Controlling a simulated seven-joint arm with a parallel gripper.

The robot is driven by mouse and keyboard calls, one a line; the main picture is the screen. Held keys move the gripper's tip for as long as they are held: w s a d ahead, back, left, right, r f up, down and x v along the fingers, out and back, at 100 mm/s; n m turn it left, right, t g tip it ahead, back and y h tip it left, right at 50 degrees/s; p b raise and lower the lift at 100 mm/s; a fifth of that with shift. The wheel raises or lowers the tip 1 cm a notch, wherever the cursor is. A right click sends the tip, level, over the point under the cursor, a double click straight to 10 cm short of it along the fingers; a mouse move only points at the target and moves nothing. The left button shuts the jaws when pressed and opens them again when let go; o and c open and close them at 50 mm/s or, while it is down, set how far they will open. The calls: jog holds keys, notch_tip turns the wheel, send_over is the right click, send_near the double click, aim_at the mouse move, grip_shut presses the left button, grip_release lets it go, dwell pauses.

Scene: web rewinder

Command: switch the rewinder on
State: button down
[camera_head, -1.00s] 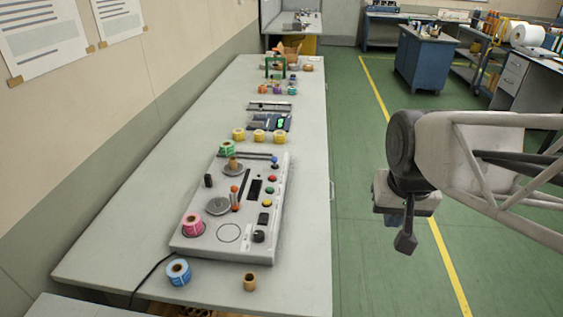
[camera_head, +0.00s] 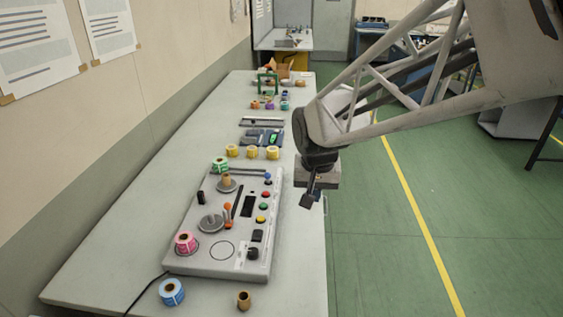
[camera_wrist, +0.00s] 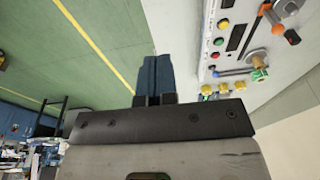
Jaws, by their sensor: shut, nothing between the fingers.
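The rewinder (camera_head: 205,258) is a flat light-grey console on the long table, with a spindle, discs, a dark display and a column of coloured buttons. A red button (camera_head: 266,195), a green button (camera_head: 264,207) and a yellow button (camera_head: 261,220) run along its right side. Below them are a black rocker-like switch (camera_head: 257,236) and a black knob (camera_head: 252,253).
A pink roll (camera_head: 185,243) sits on the console; a green roll (camera_head: 220,165) is at its far end. A blue roll (camera_head: 172,291) and a brown core (camera_head: 243,300) stand in front. Several yellow rolls (camera_head: 252,152) stand behind.

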send_over(258, 230)
jog(key=s, duration=0.2)
notch_tip(258, 230, down, 8)
jog(key=shift+f, duration=0.1)
jog(key=shift+f, duration=0.1)
jog(key=shift+w+f, duration=0.3)
jog(key=shift+f, duration=2)
jog(key=shift+w+f, duration=0.25)
jog(key=shift+f, duration=2.05)
jog(key=shift+w+f, duration=0.3)
jog(key=shift+f, duration=2)
jog(key=shift+g, duration=0.3)
